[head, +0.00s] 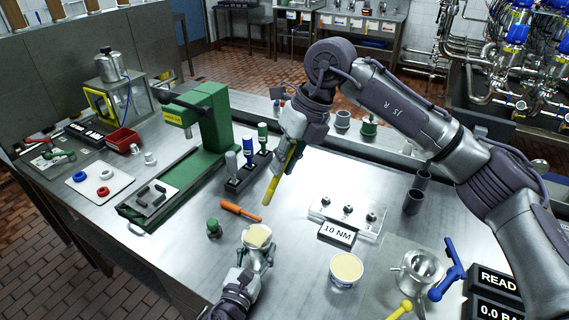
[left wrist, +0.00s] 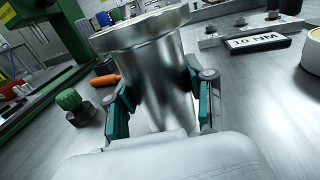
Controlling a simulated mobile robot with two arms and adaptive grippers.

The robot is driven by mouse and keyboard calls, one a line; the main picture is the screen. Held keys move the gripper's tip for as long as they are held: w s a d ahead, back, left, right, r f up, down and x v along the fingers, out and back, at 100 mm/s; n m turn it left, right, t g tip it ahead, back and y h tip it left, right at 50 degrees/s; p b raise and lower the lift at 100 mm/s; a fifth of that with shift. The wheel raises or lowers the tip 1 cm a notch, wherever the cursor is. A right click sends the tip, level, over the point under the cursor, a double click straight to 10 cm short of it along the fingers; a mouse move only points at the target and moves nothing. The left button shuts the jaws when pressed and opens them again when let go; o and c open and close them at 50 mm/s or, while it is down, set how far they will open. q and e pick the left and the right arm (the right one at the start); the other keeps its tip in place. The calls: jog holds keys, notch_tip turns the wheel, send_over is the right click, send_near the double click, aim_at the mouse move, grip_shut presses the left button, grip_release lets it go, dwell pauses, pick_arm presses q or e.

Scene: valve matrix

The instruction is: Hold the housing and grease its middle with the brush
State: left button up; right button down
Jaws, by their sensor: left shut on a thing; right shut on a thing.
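My left gripper (head: 256,268) is shut on the shiny metal housing (head: 262,252) and holds it upright near the front of the bench. In the left wrist view, the housing (left wrist: 150,75) sits between the two teal-padded fingers (left wrist: 163,105). A cream-coloured patch shows at its mouth in the head view; I cannot tell exactly what it is. My right gripper (head: 294,152) is shut on the yellow brush (head: 276,183). The brush slants down, its visible lower end above and apart from the housing. A white tub of cream grease (head: 346,268) stands to the right of the housing.
A green press (head: 205,125) stands behind left. A fixture with a 10 NM display (head: 338,235) and a metal cup (head: 418,270) with a blue-handled valve are to the right.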

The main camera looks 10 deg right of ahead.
pick_arm(q)
jog(key=o, duration=1.5)
jog(key=shift+o, duration=0.2)
jog(key=shift+s, duration=0.1)
jog(key=v, duration=1.2)
